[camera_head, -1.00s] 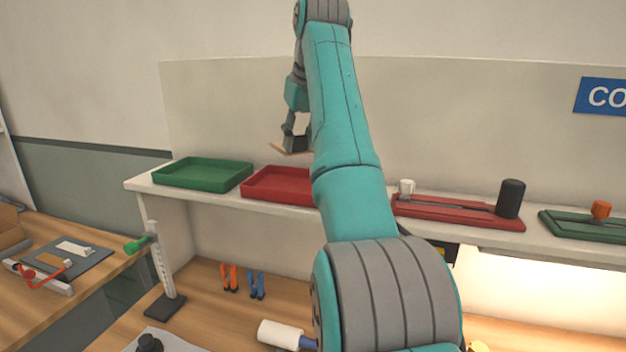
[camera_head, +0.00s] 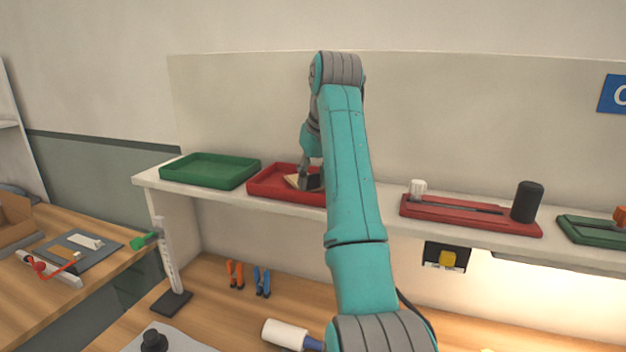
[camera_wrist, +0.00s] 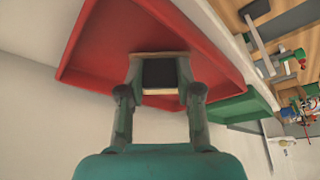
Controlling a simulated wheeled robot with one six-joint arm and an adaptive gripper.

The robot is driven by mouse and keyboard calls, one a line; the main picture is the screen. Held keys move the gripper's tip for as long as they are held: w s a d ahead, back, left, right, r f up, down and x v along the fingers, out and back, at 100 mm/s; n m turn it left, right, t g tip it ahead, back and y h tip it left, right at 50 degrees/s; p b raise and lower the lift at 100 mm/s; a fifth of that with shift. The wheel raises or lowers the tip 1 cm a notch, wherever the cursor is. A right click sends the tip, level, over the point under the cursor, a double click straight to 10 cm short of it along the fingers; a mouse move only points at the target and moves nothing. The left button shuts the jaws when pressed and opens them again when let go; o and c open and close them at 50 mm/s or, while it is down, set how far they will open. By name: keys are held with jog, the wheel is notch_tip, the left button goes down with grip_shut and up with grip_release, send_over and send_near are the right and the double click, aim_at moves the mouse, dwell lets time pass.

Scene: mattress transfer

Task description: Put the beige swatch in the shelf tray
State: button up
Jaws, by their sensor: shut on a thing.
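My gripper (camera_head: 311,180) is shut on the beige swatch (camera_head: 293,181), low over the red tray (camera_head: 262,190) on the shelf. The red tray (camera_wrist: 100,50) lies behind the fingers there. Whether the swatch touches the tray floor I cannot tell. My arm hides the tray's right part in the head view.
A green tray (camera_head: 210,171) stands left of the red tray on the shelf (camera_head: 150,181). A red slotted fixture (camera_head: 470,214) with a white knob and black cylinder (camera_head: 527,201) stands to the right. A bench with clamps and a lint roller (camera_head: 285,334) lies below.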

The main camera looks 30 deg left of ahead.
jog(key=shift+f, duration=0.3)
jog(key=shift+f, duration=0.15)
jog(key=o, duration=1.1)
